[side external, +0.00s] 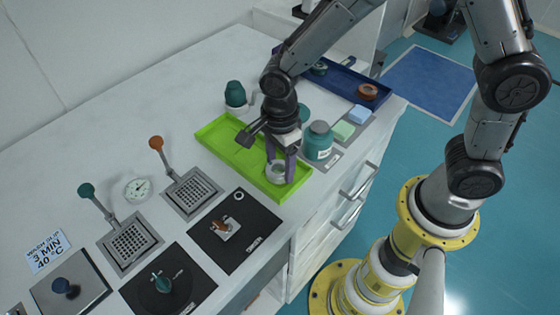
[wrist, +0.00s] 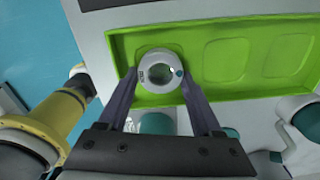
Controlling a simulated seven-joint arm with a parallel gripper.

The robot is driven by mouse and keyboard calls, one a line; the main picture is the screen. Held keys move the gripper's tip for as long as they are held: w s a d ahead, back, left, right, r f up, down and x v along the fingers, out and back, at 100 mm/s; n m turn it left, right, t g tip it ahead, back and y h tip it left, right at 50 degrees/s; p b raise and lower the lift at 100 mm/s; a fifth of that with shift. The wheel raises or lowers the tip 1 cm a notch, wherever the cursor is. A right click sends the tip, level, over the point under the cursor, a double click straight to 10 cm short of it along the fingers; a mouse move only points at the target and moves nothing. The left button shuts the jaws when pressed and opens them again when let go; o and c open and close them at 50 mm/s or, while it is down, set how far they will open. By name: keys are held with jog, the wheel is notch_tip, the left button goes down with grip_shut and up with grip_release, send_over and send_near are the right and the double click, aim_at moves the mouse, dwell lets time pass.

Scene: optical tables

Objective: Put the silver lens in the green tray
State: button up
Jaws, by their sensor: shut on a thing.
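The silver lens (wrist: 160,71) is a ring-shaped piece with a clear centre. It also shows in the side view (side external: 276,172), at the near right end of the green tray (side external: 222,149). My gripper (wrist: 160,85) is shut on the lens, with one purple finger on each side of it. In the wrist view the lens lies over an end compartment of the green tray (wrist: 218,27). I cannot tell whether it touches the tray floor. The other tray compartments in view look empty.
A teal jar (side external: 318,142) stands just right of the tray, and a teal-topped bottle (side external: 235,96) behind it. A blue tray (side external: 345,83) holds several items farther back. Black plates (side external: 235,243) and lever fixtures (side external: 192,190) lie in front and left. Bare bench is at the left.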

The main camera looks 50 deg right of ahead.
aim_at(280, 167)
jog(key=shift+f, duration=0.15)
jog(key=o, duration=1.2)
jog(key=shift+o, duration=0.2)
notch_tip(280, 167, up, 12)
jog(key=s+d+r+n+t, duration=0.2)
jog(key=s+d+r+n, duration=0.1)
jog(key=s+d+n, duration=0.4)
jog(key=s+d+r+n+t, duration=0.3)
jog(key=s+d+n, duration=0.4)
jog(key=n, duration=0.6)
jog(key=shift+s+d+r+t, duration=0.3)
jog(key=shift+s+d+r, duration=0.05)
jog(key=shift+s+r, duration=0.2)
